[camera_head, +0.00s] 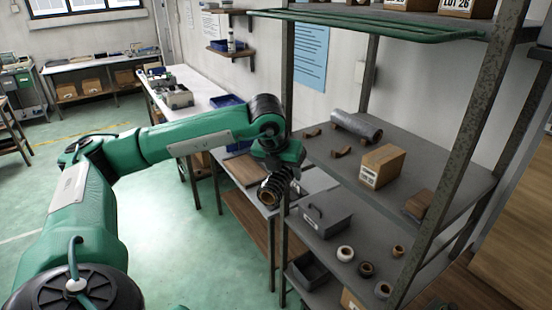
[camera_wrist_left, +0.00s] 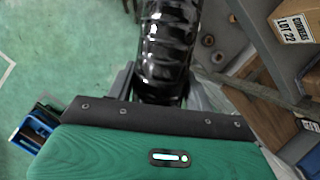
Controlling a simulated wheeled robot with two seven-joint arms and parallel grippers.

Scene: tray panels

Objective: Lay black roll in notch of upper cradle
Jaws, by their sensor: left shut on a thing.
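The black roll (camera_wrist_left: 168,45) is shiny and ribbed. In the left wrist view it sticks out from between the fingers of my left gripper (camera_wrist_left: 160,88), which is shut on it. In the head view the left gripper (camera_head: 279,178) holds the roll (camera_head: 270,192) tilted, just left of the rack's front post and below the upper shelf's level. Two small brown notched blocks, (camera_head: 312,132) and (camera_head: 342,152), stand apart on the upper shelf and look like the upper cradle; their notches look empty. My right gripper is not in view.
A grey roll (camera_head: 357,126) lies behind the blocks on the upper shelf (camera_head: 400,178). A cardboard box (camera_head: 382,166) stands to their right. The rack post (camera_head: 284,225) is close beside my gripper. The lower shelf holds a grey box (camera_head: 327,216) and several small rolls.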

